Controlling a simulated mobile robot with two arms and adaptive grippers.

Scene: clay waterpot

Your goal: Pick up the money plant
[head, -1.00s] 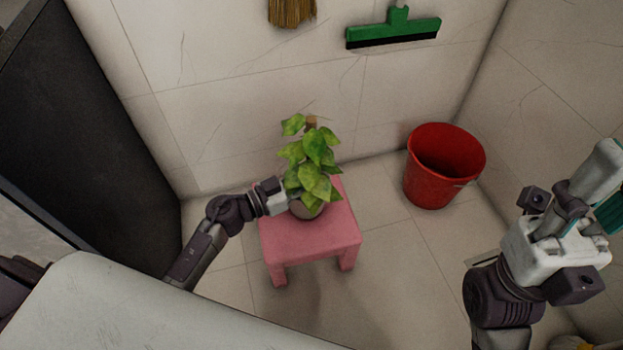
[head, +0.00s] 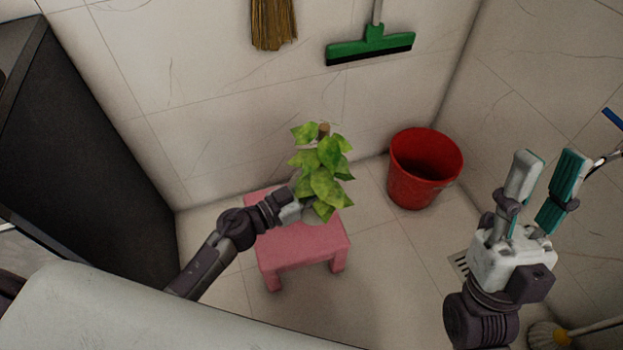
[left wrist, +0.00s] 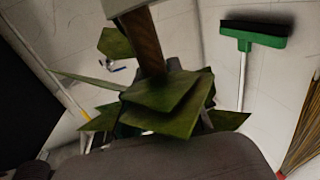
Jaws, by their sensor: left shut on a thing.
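The money plant (head: 322,178) has green leaves, a brown stake and a small grey pot, mostly hidden by leaves and gripper. My left gripper (head: 305,211) is shut on the pot from the left side. The plant is upright over the pink stool (head: 300,246); it appears raised off the seat, though the gap is hard to see. In the left wrist view, leaves (left wrist: 165,105) and the stake (left wrist: 145,42) fill the middle, and the fingertips are hidden. My right gripper (head: 542,185) is open and empty at the right, far from the plant.
A red bucket (head: 424,170) stands right of the stool by the wall. A green squeegee (head: 370,46) and a straw broom (head: 273,24) are at the back wall. A dark cabinet (head: 90,120) stands at left. A brush (head: 548,336) lies at lower right. Floor between stool and bucket is clear.

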